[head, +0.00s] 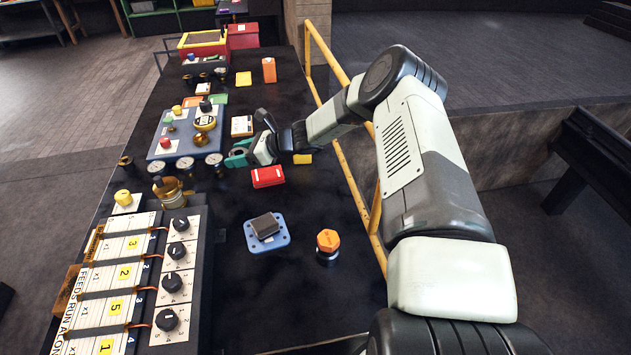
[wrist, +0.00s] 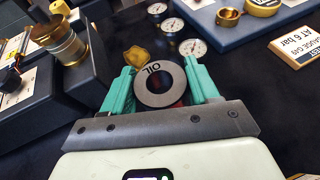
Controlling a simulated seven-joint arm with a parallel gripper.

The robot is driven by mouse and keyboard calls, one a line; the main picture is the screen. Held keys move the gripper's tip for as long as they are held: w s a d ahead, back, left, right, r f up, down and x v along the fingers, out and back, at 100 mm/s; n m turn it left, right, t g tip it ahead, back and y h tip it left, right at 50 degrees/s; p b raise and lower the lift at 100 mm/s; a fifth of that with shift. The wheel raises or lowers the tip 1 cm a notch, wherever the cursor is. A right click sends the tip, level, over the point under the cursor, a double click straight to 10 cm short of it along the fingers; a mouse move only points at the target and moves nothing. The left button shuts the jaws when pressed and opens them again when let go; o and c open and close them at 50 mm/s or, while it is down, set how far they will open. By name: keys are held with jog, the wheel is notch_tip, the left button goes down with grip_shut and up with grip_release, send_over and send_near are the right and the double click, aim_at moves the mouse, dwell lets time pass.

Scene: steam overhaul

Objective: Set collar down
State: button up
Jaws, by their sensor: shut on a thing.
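My gripper (head: 240,154) has teal fingers and hovers over the dark bench, right of the gauges. In the head view the collar (head: 237,152) is small and partly covered by the fingers. I cannot tell exactly how high it is above the bench.
Dial gauges (head: 185,164) stand left of my gripper. A red box (head: 267,177) lies close by on the right. A blue plate with a dark block (head: 252,242) and an orange knob (head: 328,240) stand nearer. A small yellow piece (wrist: 137,56) is just beyond the collar. A yellow rail (head: 352,180) edges the bench.

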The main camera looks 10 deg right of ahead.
jog(key=d+m+t+h, duration=0.2)
jog(key=d+m+t, duration=0.1)
jog(key=d, duration=1.1)
jog(key=m+t+h, duration=0.1)
jog(key=m+t, duration=0.1)
send_over(322, 182)
notch_tip(322, 182, down, 6)
jog(key=shift+f, duration=2)
jog(key=shift+a, duration=0.1)
jog(key=shift+f, duration=0.15)
jog(key=o, duration=1.4)
jog(key=shift+o, duration=0.2)
